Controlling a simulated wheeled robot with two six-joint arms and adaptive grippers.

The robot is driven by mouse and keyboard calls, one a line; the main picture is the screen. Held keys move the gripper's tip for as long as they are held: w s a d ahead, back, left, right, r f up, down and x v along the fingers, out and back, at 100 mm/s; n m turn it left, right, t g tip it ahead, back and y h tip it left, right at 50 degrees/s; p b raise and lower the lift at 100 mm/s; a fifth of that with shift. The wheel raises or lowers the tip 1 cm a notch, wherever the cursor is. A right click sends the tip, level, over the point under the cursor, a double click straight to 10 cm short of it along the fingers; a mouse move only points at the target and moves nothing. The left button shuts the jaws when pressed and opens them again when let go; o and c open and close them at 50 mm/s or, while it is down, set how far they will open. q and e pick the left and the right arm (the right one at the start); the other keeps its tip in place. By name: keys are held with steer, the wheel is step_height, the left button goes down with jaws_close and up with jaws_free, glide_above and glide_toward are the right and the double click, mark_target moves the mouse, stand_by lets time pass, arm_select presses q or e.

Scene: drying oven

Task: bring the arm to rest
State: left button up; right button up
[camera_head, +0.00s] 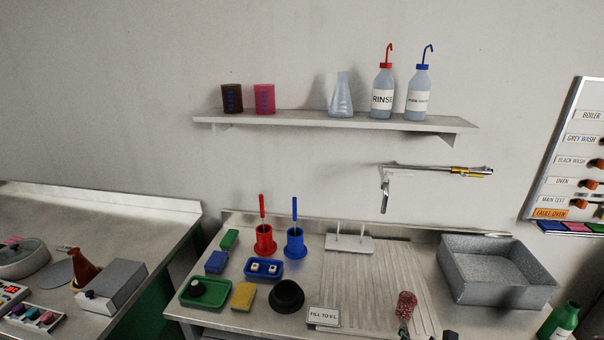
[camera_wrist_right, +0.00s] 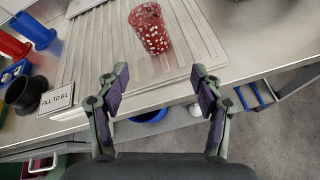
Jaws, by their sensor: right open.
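My right gripper (camera_wrist_right: 160,88) is open in the right wrist view, with its two dark fingers spread wide and nothing between them. It also shows at the bottom edge of the head view (camera_head: 428,333), where only its fingertips are seen. A red speckled cup (camera_wrist_right: 150,30) stands upright on the ribbed drainboard (camera_wrist_right: 90,58), beyond the fingertips and apart from them. The cup also shows in the head view (camera_head: 407,303), near the drainboard's front. My left gripper is in neither view.
A sign "FILL TO 6 L" (camera_head: 323,316) stands left of the cup. A grey basin (camera_head: 497,281) is at the right. Red (camera_head: 264,241) and blue (camera_head: 295,244) holders, a black cup (camera_head: 287,296) and sponges crowd the left. A shelf (camera_head: 300,121) with bottles hangs above.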

steer(key=s+a+m+g+y, duration=0.1)
steer(key=s+a+m+g, duration=0.3)
steer(key=m, duration=0.5)
steer(key=s+a+r+m+g+y, duration=0.1)
steer(key=s+a+m, duration=0.2)
steer(key=s+m, duration=0.5)
steer(key=s+a+m+g+y, duration=0.1)
steer(key=s+a+m+g, duration=0.25)
steer(key=m, duration=0.75)
steer(key=s+d+f+g, duration=0.1)
steer(key=d+f, duration=0.1)
steer(key=f, duration=1)
steer(key=s+d+f, duration=0.1)
steer(key=s+f, duration=0.1)
steer(key=f, duration=1.1)
steer(key=s+d+f+g, duration=0.1)
steer(key=s+f, duration=1.6)
steer(key=s, duration=0.2)
steer(key=shift+d+f, duration=0.15)
steer(key=shift+f, duration=0.2)
